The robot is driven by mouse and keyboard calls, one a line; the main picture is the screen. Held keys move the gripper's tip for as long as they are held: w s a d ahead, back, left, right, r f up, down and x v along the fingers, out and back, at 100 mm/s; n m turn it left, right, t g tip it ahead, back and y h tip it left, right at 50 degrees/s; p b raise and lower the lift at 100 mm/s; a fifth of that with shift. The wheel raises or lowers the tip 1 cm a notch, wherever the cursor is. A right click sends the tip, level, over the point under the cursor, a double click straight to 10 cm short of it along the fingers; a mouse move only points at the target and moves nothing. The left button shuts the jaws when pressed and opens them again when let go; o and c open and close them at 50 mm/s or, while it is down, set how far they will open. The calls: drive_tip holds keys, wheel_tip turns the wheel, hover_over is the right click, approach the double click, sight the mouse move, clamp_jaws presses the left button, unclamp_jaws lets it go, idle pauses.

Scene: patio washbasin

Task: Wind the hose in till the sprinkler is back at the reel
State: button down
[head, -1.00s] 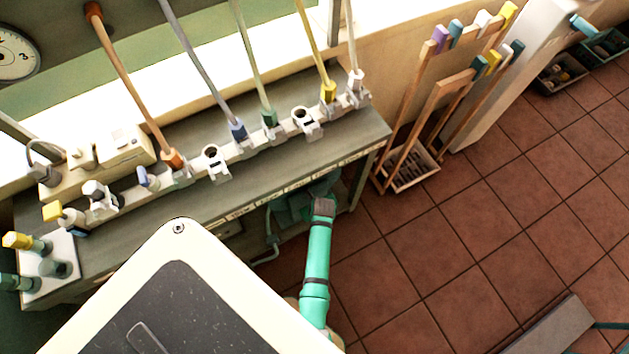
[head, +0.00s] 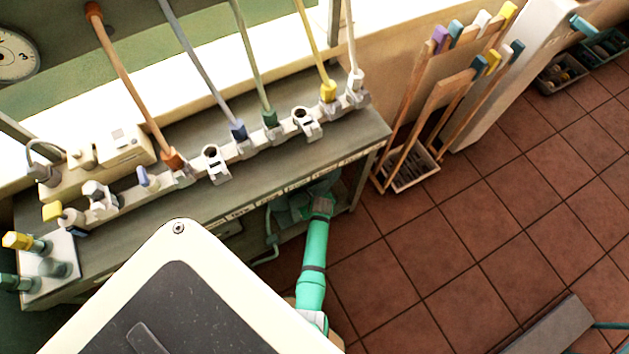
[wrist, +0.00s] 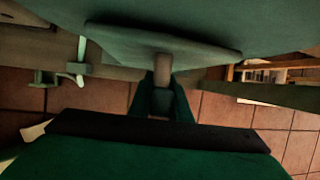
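The reel's large teal disc (wrist: 220,35) fills the top of the wrist view, with a short grey handle (wrist: 163,70) standing out from it. My gripper (wrist: 163,92) has its dark green fingers on both sides of this handle, close against it; it looks shut on it. In the head view my teal arm reaches under the counter to the dark teal reel (head: 290,208), which is partly hidden by the counter and arm; the fingers are hidden there. A thin teal line (head: 611,325), perhaps the hose, shows at the lower right. I cannot make out the sprinkler.
The counter (head: 215,195) with several taps and tool holders stands over the reel. A pale pipe with a valve (wrist: 80,55) is left of the reel. A wooden rack (head: 415,175) stands right of the counter. A grey slab (head: 545,335) lies on otherwise open tiles.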

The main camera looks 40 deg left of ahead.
drive_tip(key=shift+g, duration=0.6)
drive_tip(key=c, duration=1.6)
unclamp_jaws()
drive_tip(key=shift+y, duration=0.3)
drive_tip(key=shift+c, duration=0.2)
drive_tip(key=shift+r, duration=0.1)
drive_tip(key=v, duration=1)
drive_tip(key=shift+r, duration=0.3)
drive_tip(key=shift+d, duration=0.1)
